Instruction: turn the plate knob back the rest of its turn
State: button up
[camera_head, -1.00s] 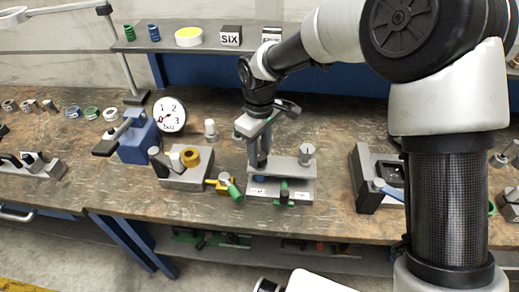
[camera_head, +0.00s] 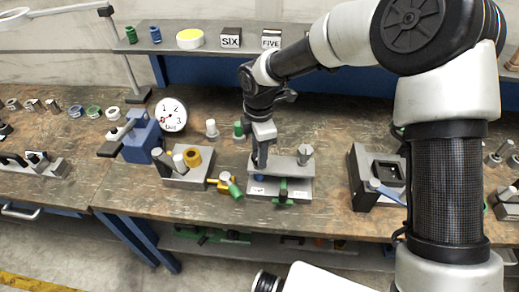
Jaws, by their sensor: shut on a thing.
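The microscope-like fixture is a grey stand (camera_head: 292,168) with a flat lower plate (camera_head: 301,187) bearing white labels. A grey round knob (camera_head: 305,153) stands at its right end, and a dark green knob (camera_head: 283,189) is at its front. My gripper (camera_head: 260,164) points down at the left of the stand, shut on what appears to be the plate knob. The fingers hide that knob almost wholly. A small blue part (camera_head: 259,177) shows just below the fingertips.
Left of the fixture are a grey block with a yellow ring (camera_head: 192,157), a yellow part with a green handle (camera_head: 234,190), a blue vise (camera_head: 142,138) and a dial (camera_head: 171,115). A green cylinder (camera_head: 238,130) stands behind. A dark-framed device (camera_head: 378,178) is at right.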

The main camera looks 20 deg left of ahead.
jog(key=shift+s+d+f+n+p, duration=0.1)
jog(key=shift+n+p, duration=0.25)
jog(key=shift+n, duration=0.75)
jog(key=shift+s+d+f+n+p, duration=0.1)
jog(key=shift+n+p, duration=0.25)
jog(key=shift+n, duration=0.75)
jog(key=o, duration=1.1)
jog(key=shift+w+a, duration=0.1)
jog(key=shift+c, duration=0.2)
jog(key=shift+r, duration=0.1)
jog(key=shift+w+r, duration=0.1)
jog(key=shift+r, duration=0.1)
notch_tip(320, 180, up, 17)
